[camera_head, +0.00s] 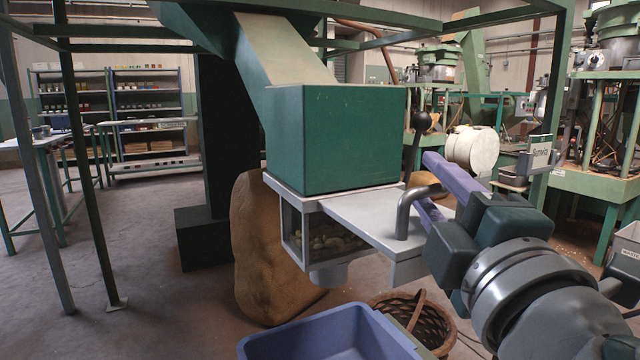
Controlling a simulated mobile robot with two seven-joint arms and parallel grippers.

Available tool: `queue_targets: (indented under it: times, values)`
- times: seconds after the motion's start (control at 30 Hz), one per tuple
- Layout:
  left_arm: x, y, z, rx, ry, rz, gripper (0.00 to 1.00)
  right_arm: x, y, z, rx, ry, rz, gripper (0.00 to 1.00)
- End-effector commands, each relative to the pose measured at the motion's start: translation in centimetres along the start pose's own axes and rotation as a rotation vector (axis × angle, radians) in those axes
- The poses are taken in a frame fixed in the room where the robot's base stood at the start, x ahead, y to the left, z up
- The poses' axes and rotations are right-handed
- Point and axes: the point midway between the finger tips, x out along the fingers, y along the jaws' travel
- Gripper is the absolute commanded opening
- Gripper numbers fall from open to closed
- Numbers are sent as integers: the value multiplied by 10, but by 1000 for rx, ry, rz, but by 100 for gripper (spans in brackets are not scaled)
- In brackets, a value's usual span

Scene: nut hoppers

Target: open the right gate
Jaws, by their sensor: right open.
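The gate is a pale grey plate (365,215) that sticks out to the right under a green hopper box (335,140). A bent grey handle (404,212) stands on the plate's right part. My right gripper (424,184), with two lilac fingers, comes in from the right. Its fingers are apart and overlap the handle's right side in the picture; I cannot tell whether they touch it. A black-knobbed lever (416,145) stands just behind. Nuts show through a window (322,235) below the box. My left gripper is out of view.
A blue bin (330,335) stands below, with a wicker basket (425,325) beside it. A brown sack (262,255) stands behind the hopper. Green frame posts (90,180) rise at the left. A small sign (540,152) and machines are at the right.

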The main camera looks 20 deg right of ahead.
Motion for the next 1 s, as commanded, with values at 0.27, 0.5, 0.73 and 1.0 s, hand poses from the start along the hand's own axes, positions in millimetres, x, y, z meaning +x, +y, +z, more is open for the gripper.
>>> queue_targets:
  times: [0.27,0.5,0.73,1.0]
  values:
    - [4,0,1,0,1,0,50,-9,-2,0,1,0,-1,45]
    - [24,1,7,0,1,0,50,-54,-6,1,1,-1,-4,45]
    - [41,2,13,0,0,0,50,-90,-4,0,0,1,-2,45]
    - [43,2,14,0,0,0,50,-99,0,0,0,-1,1,45]
